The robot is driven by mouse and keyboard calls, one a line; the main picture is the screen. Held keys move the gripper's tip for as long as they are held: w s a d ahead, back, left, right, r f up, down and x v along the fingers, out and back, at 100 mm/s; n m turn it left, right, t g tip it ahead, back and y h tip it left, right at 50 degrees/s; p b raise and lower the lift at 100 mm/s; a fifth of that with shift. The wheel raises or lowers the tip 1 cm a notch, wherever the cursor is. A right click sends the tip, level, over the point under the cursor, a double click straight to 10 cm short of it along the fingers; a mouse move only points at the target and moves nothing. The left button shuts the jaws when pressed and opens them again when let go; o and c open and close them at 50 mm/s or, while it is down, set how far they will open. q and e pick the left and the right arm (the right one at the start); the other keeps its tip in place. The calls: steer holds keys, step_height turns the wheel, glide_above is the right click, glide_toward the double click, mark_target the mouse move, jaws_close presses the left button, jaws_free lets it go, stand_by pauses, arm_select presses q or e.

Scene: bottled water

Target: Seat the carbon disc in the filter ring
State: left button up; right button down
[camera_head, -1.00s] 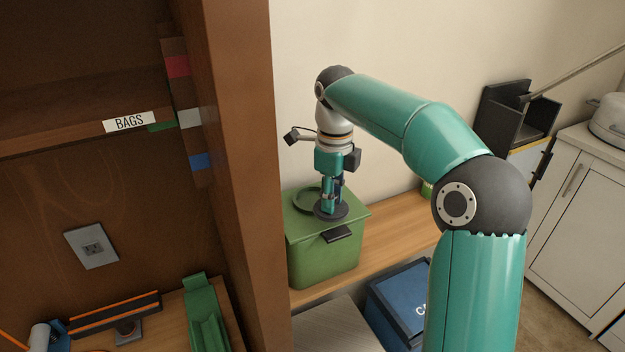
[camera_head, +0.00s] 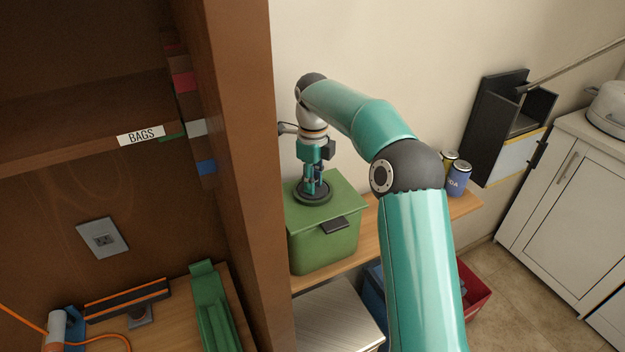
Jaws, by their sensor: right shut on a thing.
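The carbon disc (camera_head: 303,197) is a dark, flat round piece at the top of the green box (camera_head: 318,242). My right gripper (camera_head: 314,190) points straight down and is shut on the disc's middle. The disc is over the left part of the lid, where the filter ring lies. The ring is mostly hidden by the disc and gripper, and its edge cannot be told from the disc's. I cannot tell whether the disc is inside the ring or just above it. My left gripper is not in view.
The green box stands on a wooden shelf (camera_head: 362,238) close to a brown upright (camera_head: 243,150). Several cans, one a blue can (camera_head: 459,179), stand at the shelf's right end. A red bin (camera_head: 474,287) is on the floor. The lid's right part is clear.

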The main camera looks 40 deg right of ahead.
steer(key=shift+f, duration=0.1)
steer(key=c, duration=0.9)
jaws_free()
steer(key=shift+c, duration=0.2)
steer(key=shift+r, duration=0.45)
step_height(320, 180, up, 11)
steer(key=p, duration=0.3)
steer(key=shift+r, duration=0.15)
